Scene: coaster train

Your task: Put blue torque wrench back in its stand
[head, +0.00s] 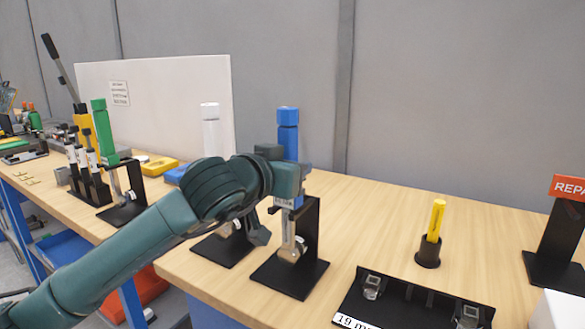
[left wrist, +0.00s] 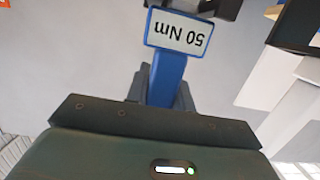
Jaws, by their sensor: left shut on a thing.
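The blue torque wrench (head: 288,120) stands upright in the head view, its metal head low down at its black stand (head: 307,225). My left gripper (head: 290,172) is shut on the wrench's blue shaft. In the left wrist view the blue shaft (left wrist: 168,75) sits between the fingers, with a white "50 Nm" label (left wrist: 180,32) just beyond them. The wrench is close in front of the stand's upright plate. The gripper hides part of the shaft, so I cannot tell if the wrench is seated or still borne by the gripper. My right gripper is not in view.
A white-handled wrench (head: 210,125) and a green one (head: 100,120) stand in similar stands to the left. A black holder with a "19 mm" label (head: 358,322) lies right of the stand. A yellow tool (head: 436,220) stands in a black cup.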

